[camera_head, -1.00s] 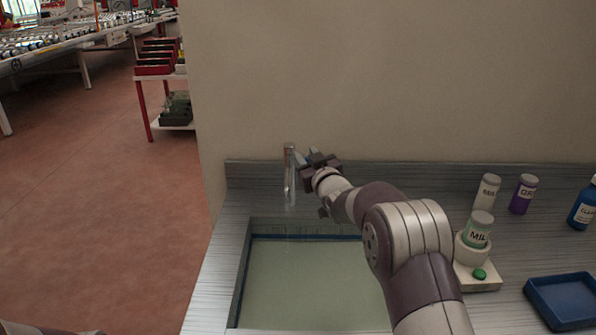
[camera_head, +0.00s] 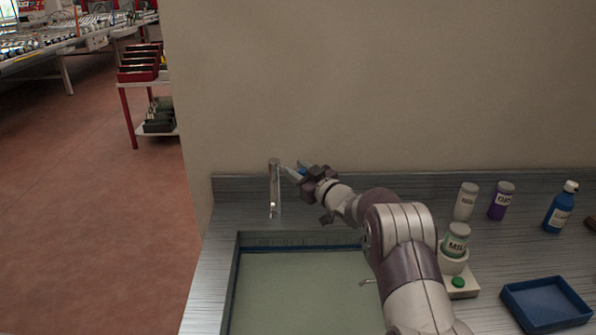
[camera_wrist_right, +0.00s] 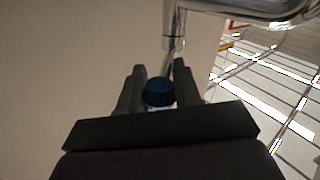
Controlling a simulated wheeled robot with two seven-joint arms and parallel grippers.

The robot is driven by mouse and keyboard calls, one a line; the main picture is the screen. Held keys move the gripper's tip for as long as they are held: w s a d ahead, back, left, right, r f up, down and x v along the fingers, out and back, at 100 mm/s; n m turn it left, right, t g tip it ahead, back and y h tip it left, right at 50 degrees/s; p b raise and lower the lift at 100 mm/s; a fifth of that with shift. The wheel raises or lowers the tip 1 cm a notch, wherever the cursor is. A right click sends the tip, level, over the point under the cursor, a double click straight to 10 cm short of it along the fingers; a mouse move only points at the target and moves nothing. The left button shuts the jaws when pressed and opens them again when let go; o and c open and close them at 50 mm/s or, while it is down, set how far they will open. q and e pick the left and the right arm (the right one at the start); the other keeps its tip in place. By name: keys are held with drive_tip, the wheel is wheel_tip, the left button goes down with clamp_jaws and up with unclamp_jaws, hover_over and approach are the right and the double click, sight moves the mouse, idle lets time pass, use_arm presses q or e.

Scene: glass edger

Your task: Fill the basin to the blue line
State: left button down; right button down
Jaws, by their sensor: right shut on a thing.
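The basin (camera_head: 233,285) is set into the counter and holds pale green water (camera_head: 300,295). The blue line (camera_head: 300,248) shows along its back and left walls, with the water surface close below it; the exact gap is hard to tell. The metal faucet (camera_head: 274,185) stands behind the basin, its spout over the back edge. My right gripper (camera_head: 303,174) is shut on the faucet lever (camera_head: 288,172), right of the faucet. In the right wrist view the lever's blue end (camera_wrist_right: 159,92) sits between the fingers. Whether water runs is unclear. My left gripper is out of view.
Right of the basin, a green-labelled jar (camera_head: 456,240) sits on a white device with a green button (camera_head: 458,283). A blue tray (camera_head: 548,318), a grey-white jar (camera_head: 466,202), a purple jar (camera_head: 501,201) and a blue bottle (camera_head: 560,208) stand farther right. A wall rises behind.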

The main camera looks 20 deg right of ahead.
drive_tip(key=c, duration=0.9)
unclamp_jaws()
drive_tip(key=shift+d+r, duration=0.1)
drive_tip(key=shift+r, duration=0.25)
drive_tip(key=shift+o, duration=0.6)
drive_tip(key=shift+f, duration=0.2)
drive_tip(key=shift+s+d, duration=0.15)
drive_tip(key=shift+s, duration=0.2)
drive_tip(key=b+v, duration=0.1)
drive_tip(key=v, duration=1.1)
drive_tip(key=shift+b, duration=0.35)
drive_tip(key=shift+w, duration=0.1)
